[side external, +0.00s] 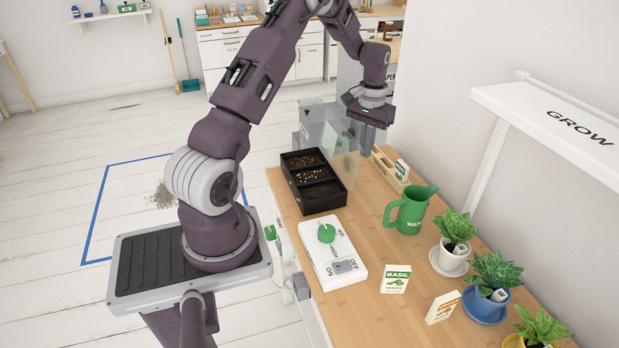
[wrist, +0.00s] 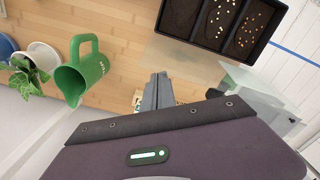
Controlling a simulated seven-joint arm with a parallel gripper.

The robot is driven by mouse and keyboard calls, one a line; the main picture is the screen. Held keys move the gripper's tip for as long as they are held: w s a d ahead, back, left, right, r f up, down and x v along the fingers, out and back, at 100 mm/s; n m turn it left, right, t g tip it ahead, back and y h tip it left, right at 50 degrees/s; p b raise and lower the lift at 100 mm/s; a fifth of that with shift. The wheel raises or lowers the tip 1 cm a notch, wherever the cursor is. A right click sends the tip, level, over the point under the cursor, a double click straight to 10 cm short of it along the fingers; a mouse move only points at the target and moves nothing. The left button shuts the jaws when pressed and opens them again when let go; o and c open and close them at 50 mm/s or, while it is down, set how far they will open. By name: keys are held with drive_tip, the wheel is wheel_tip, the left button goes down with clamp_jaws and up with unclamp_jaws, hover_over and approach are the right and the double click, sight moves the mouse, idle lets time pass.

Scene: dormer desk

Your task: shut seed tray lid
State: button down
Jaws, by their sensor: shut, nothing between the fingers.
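The black seed tray (side external: 322,207) lies on the wooden desk, with dark soil and pale seeds in its three compartments. It also shows at the top of the wrist view (wrist: 262,52). Its clear lid (side external: 338,138) appears to stand raised at the tray's far end, leaving the compartments uncovered. A pale translucent panel, likely the lid (wrist: 250,82), shows at the right of the wrist view. My gripper (wrist: 158,90) is shut and empty. In the side view my gripper (side external: 368,118) is above the desk, beyond the tray and beside the lid; its fingertips are hard to make out there.
A green watering jug (side external: 411,210) stands right of the tray. A small wooden box with packets (side external: 390,170) sits behind it. A white switch box (side external: 333,250) lies in front of the tray. A basil packet (side external: 396,279) and potted plants (side external: 455,235) line the right side.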

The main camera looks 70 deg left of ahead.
sight(348, 171)
drive_tip(key=shift+s, duration=2.3)
drive_tip(key=r, duration=0.2)
drive_tip(key=w+r, duration=0.1)
drive_tip(key=r, duration=0.2)
drive_tip(key=w+r, duration=0.1)
drive_tip(key=r, duration=0.2)
